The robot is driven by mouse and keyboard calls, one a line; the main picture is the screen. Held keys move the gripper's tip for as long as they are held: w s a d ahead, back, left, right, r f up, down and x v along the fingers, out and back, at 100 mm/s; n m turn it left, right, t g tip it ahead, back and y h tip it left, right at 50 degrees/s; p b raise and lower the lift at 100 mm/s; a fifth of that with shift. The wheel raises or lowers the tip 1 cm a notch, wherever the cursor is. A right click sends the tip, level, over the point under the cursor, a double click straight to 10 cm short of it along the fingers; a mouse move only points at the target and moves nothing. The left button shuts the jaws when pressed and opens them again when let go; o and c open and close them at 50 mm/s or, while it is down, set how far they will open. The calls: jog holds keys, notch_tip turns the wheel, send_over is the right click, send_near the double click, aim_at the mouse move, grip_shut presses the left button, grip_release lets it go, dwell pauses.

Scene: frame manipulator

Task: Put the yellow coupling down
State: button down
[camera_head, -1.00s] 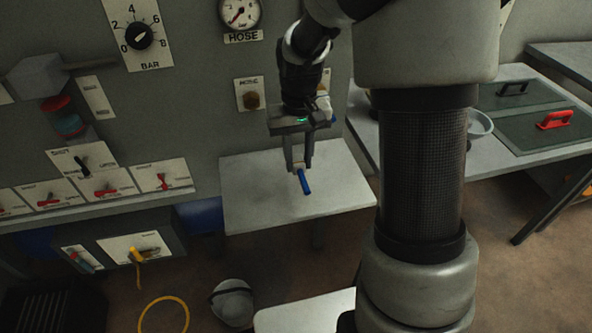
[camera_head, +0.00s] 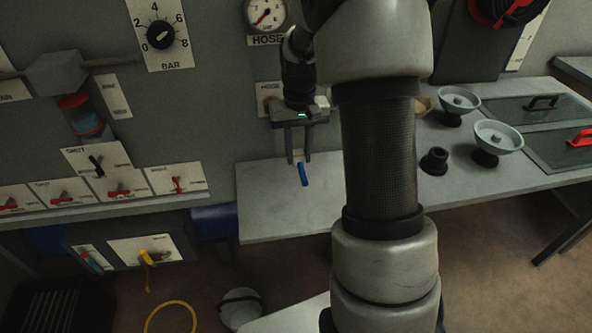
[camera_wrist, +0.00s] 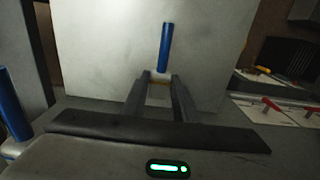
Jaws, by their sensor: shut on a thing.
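My gripper (camera_head: 299,160) is above the grey table (camera_head: 262,205) by the wall. It is shut on a blue cylindrical piece (camera_head: 303,175) that hangs below the fingertips and tilts a little. In the wrist view the fingers (camera_wrist: 159,80) close on a pale part at the base of this blue piece (camera_wrist: 165,47). I cannot tell whether it touches the table. A yellow fitting (camera_head: 148,257) is at the low panel at left, apart from my gripper; I see no yellow piece clearly in the jaws.
A yellow hose (camera_head: 172,318) lies on the floor at lower left. Bowls on dark stands (camera_head: 497,136) and a black knob-like part (camera_head: 434,160) are on the table's right. My arm hides its middle. Bare tabletop surrounds the blue piece.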

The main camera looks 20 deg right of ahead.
aim_at(299, 167)
jog(key=shift+f+b, duration=0.5)
jog(key=shift+f, duration=2)
jog(key=shift+f+b, duration=0.35)
jog(key=shift+f, duration=0.25)
jog(key=c, duration=1.4)
grip_release()
